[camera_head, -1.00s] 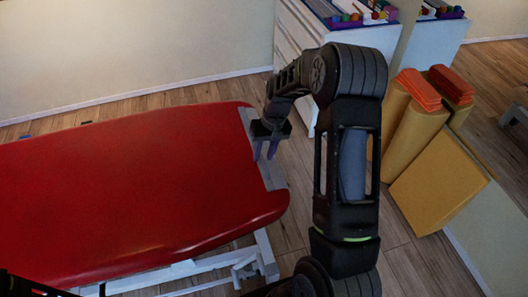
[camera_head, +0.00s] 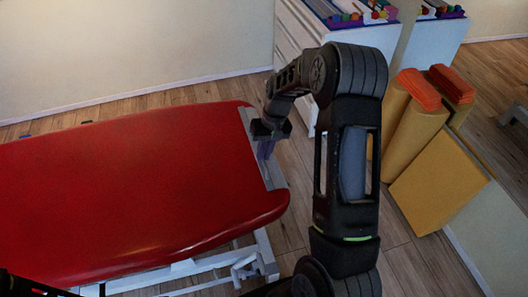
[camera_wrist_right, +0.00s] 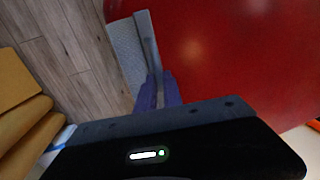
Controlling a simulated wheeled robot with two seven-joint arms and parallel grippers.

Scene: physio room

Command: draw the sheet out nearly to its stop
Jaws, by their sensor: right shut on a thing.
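A narrow grey strip, which looks like the sheet's end (camera_head: 274,177), lies along the right end of the red couch (camera_head: 130,190). In the right wrist view it shows as a pale textured band (camera_wrist_right: 125,50) with a smooth grey bar (camera_wrist_right: 147,38) along its couch side. My right gripper (camera_head: 265,152) is over this strip, its purple fingers close together. In the wrist view its fingers (camera_wrist_right: 159,88) are shut on the bar's near part, and they hide the gripped spot. The red couch top shows bare. My left gripper is not clearly visible.
White drawers (camera_head: 300,45) with coloured items on top stand behind my right arm. Yellow-orange rolls and a block (camera_head: 437,182) stand at the right. The couch's white frame (camera_head: 255,262) shows below. Wooden floor lies open beyond the couch's right end.

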